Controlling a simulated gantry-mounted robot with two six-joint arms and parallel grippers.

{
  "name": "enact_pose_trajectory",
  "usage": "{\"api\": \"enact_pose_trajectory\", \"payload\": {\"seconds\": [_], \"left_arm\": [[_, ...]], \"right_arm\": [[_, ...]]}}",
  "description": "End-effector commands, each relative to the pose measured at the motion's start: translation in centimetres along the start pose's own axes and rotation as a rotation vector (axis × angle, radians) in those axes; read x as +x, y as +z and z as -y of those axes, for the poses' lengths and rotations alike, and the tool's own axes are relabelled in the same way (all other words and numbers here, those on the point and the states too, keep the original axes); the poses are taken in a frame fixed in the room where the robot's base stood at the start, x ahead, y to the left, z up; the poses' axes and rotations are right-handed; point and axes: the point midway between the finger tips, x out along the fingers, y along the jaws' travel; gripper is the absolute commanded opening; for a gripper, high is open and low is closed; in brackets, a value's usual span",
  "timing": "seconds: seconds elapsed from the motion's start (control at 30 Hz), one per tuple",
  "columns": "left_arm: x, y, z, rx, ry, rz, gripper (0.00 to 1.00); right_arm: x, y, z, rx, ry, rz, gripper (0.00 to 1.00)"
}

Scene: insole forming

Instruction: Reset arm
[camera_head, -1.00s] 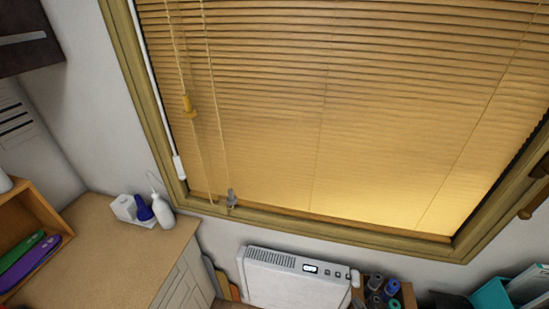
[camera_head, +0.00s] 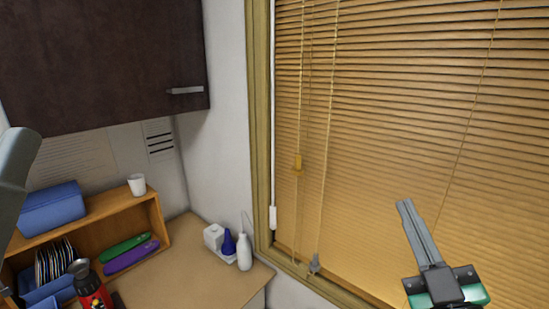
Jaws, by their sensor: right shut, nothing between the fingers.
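My right gripper (camera_head: 404,204) shows at the lower right in front of the blinds. It points up and its grey fingers are together with nothing between them. A green and black part shows at its base. Part of a grey rounded arm link at the left edge is mine. My left gripper is not in the view.
A window with yellow blinds (camera_head: 390,110) fills the right side. A dark wall cabinet (camera_head: 100,60) hangs at upper left. Below it are a wooden shelf (camera_head: 155,222), a blue box (camera_head: 52,208), a white cup (camera_head: 137,184), a red bottle (camera_head: 92,292) and white bottles (camera_head: 244,252) on the counter.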

Motion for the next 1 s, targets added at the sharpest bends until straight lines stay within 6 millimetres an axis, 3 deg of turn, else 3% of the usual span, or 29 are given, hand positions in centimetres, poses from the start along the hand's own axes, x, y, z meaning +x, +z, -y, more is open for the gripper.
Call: {"api": "enact_pose_trajectory", "payload": {"seconds": [0.03, 0.1, 0.2, 0.3, 0.37, 0.4, 0.43, 0.7, 0.83, 1.0], "left_arm": [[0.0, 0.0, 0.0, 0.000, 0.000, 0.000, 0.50], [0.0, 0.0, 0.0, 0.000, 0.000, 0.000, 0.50], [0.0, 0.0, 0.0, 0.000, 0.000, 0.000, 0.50], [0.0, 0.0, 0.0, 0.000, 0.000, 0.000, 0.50], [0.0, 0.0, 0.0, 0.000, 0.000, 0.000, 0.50], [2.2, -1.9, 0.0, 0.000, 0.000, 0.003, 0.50], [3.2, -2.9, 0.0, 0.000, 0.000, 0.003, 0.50], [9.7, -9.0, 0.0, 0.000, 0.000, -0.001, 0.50], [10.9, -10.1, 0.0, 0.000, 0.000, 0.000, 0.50], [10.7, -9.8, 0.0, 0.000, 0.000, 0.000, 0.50]], "right_arm": [[-0.2, -4.3, -1.2, 0.048, 0.025, -0.084, 0.00], [-1.2, -9.4, -2.8, 0.127, 0.052, -0.188, 0.00], [-3.4, -15.3, -5.4, 0.251, 0.084, -0.320, 0.00], [-7.0, -19.0, -8.1, 0.432, 0.095, -0.431, 0.00], [-6.9, -18.5, -7.7, 0.588, 0.052, -0.408, 0.00], [-5.6, -20.8, -9.2, 0.601, 0.050, -0.410, 0.00], [-5.0, -21.9, -9.9, 0.598, 0.051, -0.409, 0.00], [-1.3, -28.5, -14.1, 0.594, 0.052, -0.406, 0.00], [-0.6, -29.7, -14.8, 0.593, 0.052, -0.405, 0.00], [-0.7, -29.5, -14.7, 0.592, 0.052, -0.405, 0.00]]}}
